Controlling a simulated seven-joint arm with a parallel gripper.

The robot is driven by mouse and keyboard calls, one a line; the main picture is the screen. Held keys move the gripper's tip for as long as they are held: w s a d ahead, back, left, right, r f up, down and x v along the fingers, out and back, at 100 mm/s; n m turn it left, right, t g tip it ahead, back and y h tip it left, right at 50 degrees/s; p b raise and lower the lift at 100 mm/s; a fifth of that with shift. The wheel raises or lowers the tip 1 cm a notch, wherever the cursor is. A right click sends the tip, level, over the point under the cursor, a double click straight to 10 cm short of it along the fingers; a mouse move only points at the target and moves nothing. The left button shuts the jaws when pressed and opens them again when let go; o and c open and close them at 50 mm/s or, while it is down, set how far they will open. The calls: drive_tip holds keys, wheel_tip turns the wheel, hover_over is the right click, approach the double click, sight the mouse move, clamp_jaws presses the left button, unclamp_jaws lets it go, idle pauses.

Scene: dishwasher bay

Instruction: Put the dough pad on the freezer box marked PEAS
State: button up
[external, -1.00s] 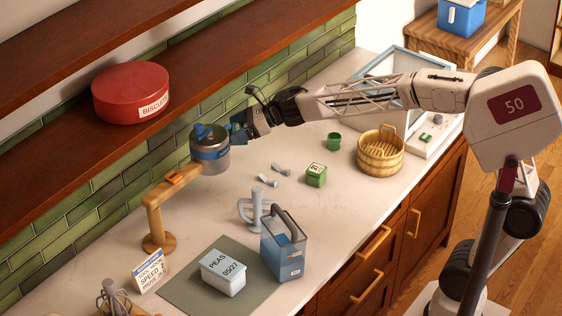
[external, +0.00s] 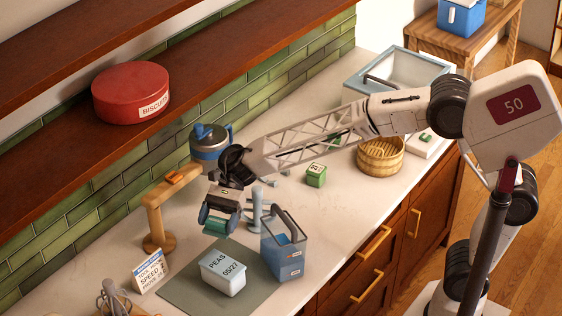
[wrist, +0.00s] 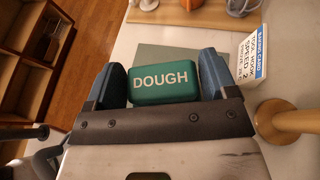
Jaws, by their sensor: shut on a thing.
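My gripper (external: 218,222) points down in the external view, shut on the green dough pad (external: 215,230). In the wrist view the pad (wrist: 164,81) reads DOUGH and sits between my two blue fingers. The freezer box (external: 222,273) is white, with PEAS and 05/27 on its lid. It rests on a grey-green mat (external: 180,292). My gripper and the pad are above the box's far side, with a gap between them in the picture. I cannot make out the box in the wrist view; the pad and gripper may hide it.
A blue container with a handle (external: 283,252) stands right of the box, beside a grey-blue stand (external: 257,205). A wooden stand (external: 155,215) and a SPEED card (external: 150,270) are at left. The mixer bowl (external: 208,150) is behind my gripper.

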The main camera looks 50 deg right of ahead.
drive_tip(key=shift+s+a+f+n+g+h, duration=0.15)
drive_tip(key=shift+s+a+f+n+g, duration=0.15)
drive_tip(key=shift+s+a, duration=0.15)
drive_tip(key=shift+s+a+f+n+g+h, duration=0.15)
drive_tip(key=shift+s+a+n+g, duration=0.15)
drive_tip(key=shift+s, duration=0.1)
drive_tip(key=shift+f, duration=0.1)
hover_over(222, 264)
drive_tip(key=shift+f, duration=3.05)
drive_tip(key=shift+f, duration=1.85)
drive_tip(key=shift+f, duration=0.2)
drive_tip(key=o, duration=0.8)
drive_tip(key=shift+o, duration=0.2)
